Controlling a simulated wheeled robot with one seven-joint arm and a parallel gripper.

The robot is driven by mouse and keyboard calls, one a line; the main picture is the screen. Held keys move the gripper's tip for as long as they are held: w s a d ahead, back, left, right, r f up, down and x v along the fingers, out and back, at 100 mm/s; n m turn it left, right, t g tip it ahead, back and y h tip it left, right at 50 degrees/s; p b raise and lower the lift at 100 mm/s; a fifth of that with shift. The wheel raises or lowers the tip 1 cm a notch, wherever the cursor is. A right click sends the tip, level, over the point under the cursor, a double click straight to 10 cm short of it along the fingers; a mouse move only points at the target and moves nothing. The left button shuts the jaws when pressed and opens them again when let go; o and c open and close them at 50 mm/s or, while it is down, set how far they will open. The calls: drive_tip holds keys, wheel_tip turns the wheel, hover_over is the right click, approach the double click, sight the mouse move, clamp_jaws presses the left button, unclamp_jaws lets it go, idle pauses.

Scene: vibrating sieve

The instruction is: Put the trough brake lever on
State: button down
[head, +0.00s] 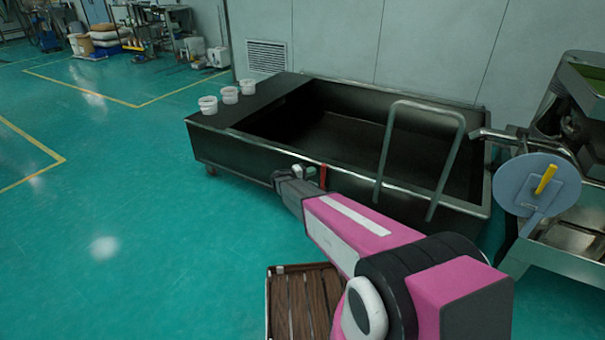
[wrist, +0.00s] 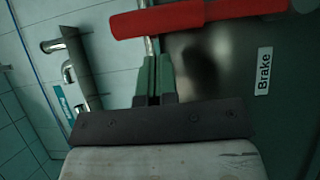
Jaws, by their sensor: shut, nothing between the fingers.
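The black trough (head: 245,155) stands on the floor in the head view. A red lever (head: 323,176) shows small at its near side wall, just right of my gripper (head: 304,171). In the wrist view the red lever (wrist: 158,20) lies across the top of the picture, near a thin metal rod. A white "Brake" label (wrist: 264,72) is on the dark panel at right. My gripper's green fingers (wrist: 154,60) are together and empty, their tips just below the red lever in the picture. I cannot tell whether they touch it.
A grey push handle (head: 427,108) rises at the trough's right end. Beside it stands a machine with a round grey plate (head: 520,190) and yellow handle. Several white tubs (head: 229,95) sit on the trough's left cover. A wooden slatted pallet (head: 290,300) lies in front. The floor at left is clear.

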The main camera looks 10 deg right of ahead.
drive_tip(key=shift+s+d, duration=0.2)
drive_tip(key=shift+d, duration=0.25)
drive_tip(key=shift+s+d, duration=0.2)
drive_tip(key=shift+d, duration=0.25)
drive_tip(key=shift+s+d, duration=0.1)
drive_tip(key=s+d+f+m+t+y, duration=0.1)
drive_tip(key=s+d+f+m+y, duration=0.3)
drive_tip(key=d, duration=0.2)
drive_tip(key=s+d+f+m+y, duration=0.4)
drive_tip(key=s+d+m, duration=0.1)
drive_tip(key=d, duration=0.1)
drive_tip(key=shift+d+m+t+y, duration=0.25)
drive_tip(key=shift+m+t+y, duration=0.05)
drive_tip(key=shift+t+y, duration=0.1)
drive_tip(key=shift+d+f, duration=0.1)
drive_tip(key=shift+f, duration=0.05)
idle(0.5)
